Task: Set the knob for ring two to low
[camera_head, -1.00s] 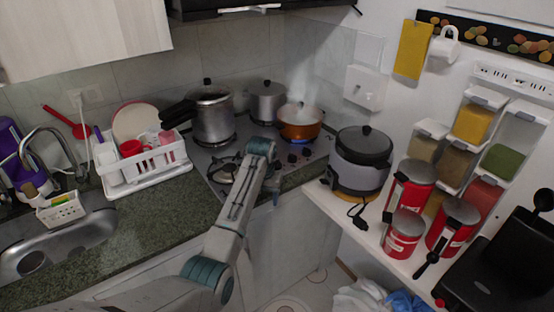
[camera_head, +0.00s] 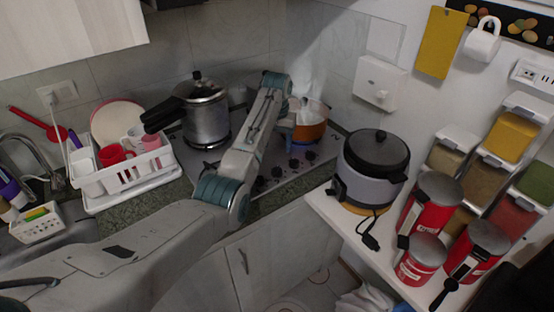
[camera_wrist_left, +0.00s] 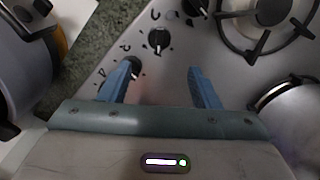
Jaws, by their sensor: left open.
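The stove top (camera_head: 325,152) has a row of several black knobs along its front edge, and one of them (camera_head: 277,172) shows below my left arm in the head view. In the left wrist view, my left gripper (camera_wrist_left: 160,86) is open and empty, with two blue fingers over the stove. One knob (camera_wrist_left: 133,66) is close beside the left-hand finger, partly overlapped by it. Another knob (camera_wrist_left: 159,38) lies farther out between the fingers. I cannot tell which knob belongs to ring two, nor read its setting. The fingers are hard to make out in the head view.
An orange pot (camera_head: 311,131) and a silver pressure cooker (camera_head: 207,115) stand on the stove. A rice cooker (camera_head: 371,178) is on the shelf at right. A burner grate (camera_wrist_left: 262,25) shows in the wrist view. A dish rack (camera_head: 122,180) stands left.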

